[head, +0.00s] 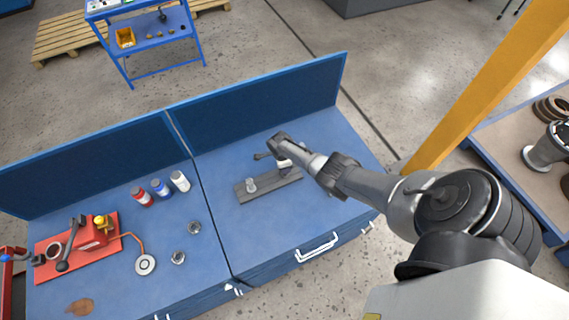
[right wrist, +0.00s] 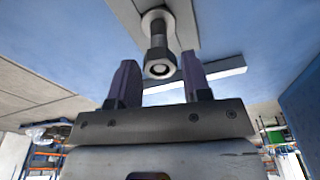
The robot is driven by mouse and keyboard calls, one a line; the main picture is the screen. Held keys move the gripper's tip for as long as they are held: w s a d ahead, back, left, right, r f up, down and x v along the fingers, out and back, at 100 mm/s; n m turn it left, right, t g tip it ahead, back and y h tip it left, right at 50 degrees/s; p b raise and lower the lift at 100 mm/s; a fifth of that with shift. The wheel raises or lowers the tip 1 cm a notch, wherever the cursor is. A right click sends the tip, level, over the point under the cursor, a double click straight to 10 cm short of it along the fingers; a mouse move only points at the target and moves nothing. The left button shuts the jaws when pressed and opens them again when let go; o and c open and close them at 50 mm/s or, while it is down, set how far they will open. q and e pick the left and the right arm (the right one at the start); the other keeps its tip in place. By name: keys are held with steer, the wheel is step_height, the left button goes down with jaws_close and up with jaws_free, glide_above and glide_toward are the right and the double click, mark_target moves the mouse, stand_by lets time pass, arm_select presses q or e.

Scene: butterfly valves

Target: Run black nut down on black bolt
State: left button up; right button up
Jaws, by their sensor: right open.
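In the right wrist view, a dark bolt (right wrist: 158,30) stands out from a round seat on a grey plate. A dark hex nut (right wrist: 160,67) sits around the bolt's free end, with the bolt's end face showing in its hole. My right gripper (right wrist: 160,78) is open, one finger on each side of the nut, with visible gaps. In the head view, my right gripper (head: 277,143) is over the right end of the dark grey plate (head: 268,188) on the workbench. The bolt and nut cannot be made out there.
A small silver fitting (head: 251,185) stands on the plate's left part. On the left bench are a red fixture (head: 92,235), a red bottle (head: 142,197), a blue bottle (head: 161,188) and a white bottle (head: 180,181). A blue back panel (head: 270,100) bounds the bench. A yellow post (head: 490,85) stands right.

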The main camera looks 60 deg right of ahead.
steer(key=n, duration=0.5)
steer(key=shift+s, duration=0.15)
steer(key=n+t, duration=0.1)
steer(key=n, duration=0.7)
steer(key=shift+n+t, duration=0.3)
steer(key=shift+n, duration=0.1)
steer(key=n, duration=0.4)
steer(key=shift+s, duration=0.1)
